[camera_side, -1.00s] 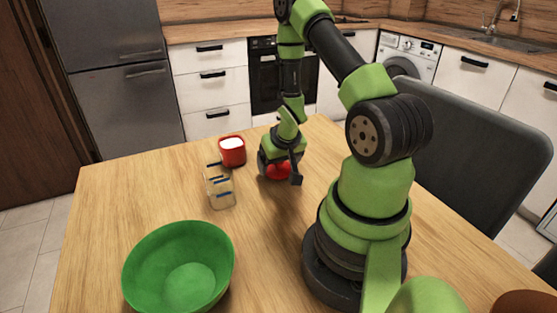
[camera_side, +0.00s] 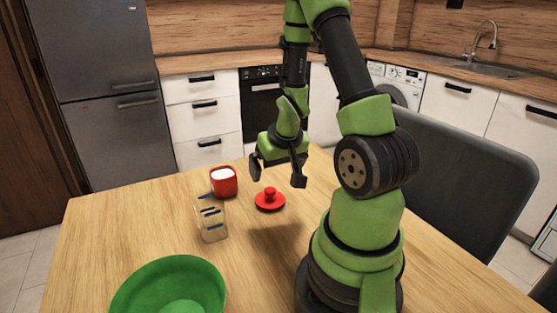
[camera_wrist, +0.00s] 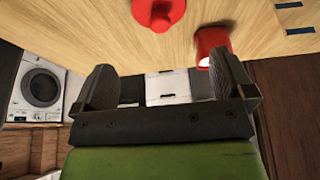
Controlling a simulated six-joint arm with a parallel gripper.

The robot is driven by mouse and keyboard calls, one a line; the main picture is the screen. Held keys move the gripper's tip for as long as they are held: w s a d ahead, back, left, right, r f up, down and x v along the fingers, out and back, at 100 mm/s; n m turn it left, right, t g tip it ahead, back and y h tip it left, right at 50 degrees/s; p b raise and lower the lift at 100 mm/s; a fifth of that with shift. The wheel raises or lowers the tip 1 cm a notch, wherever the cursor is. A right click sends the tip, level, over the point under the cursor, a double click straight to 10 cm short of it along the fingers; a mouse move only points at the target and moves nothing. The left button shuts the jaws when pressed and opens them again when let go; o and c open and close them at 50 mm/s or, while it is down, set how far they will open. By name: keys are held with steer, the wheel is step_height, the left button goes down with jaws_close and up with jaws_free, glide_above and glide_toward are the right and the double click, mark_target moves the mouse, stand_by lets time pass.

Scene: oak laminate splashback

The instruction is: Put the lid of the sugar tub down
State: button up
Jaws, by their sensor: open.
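The red lid (camera_side: 270,200) lies flat on the table with its knob up, right of the tub. It also shows at the top of the wrist view (camera_wrist: 158,12). The red sugar tub (camera_side: 223,182) stands upright and uncovered, with white contents showing at its top; in the wrist view the tub (camera_wrist: 212,44) is right of the lid. My gripper (camera_side: 277,180) is open and empty, raised above the table near the lid and not touching it. Its two fingers (camera_wrist: 164,82) are spread wide in the wrist view.
A clear container with dark blue marks (camera_side: 210,222) stands just in front of the tub. A large green bowl (camera_side: 165,285) is at the front left of the table (camera_side: 110,225). A grey chair (camera_side: 460,165) stands at the right edge. Table between bowl and arm base is clear.

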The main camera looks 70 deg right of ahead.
steer(key=w+a+r+n+t+y, duration=0.1)
steer(key=w+a+r+n+t, duration=0.15)
steer(key=a+r, duration=0.9)
steer(key=s+a+r+n+t+y, duration=0.1)
steer(key=s+a+r+y, duration=0.3)
steer(key=a+r, duration=0.5)
steer(key=s+a+n, duration=0.1)
steer(key=s, duration=0.1)
steer(key=shift+s, duration=0.4)
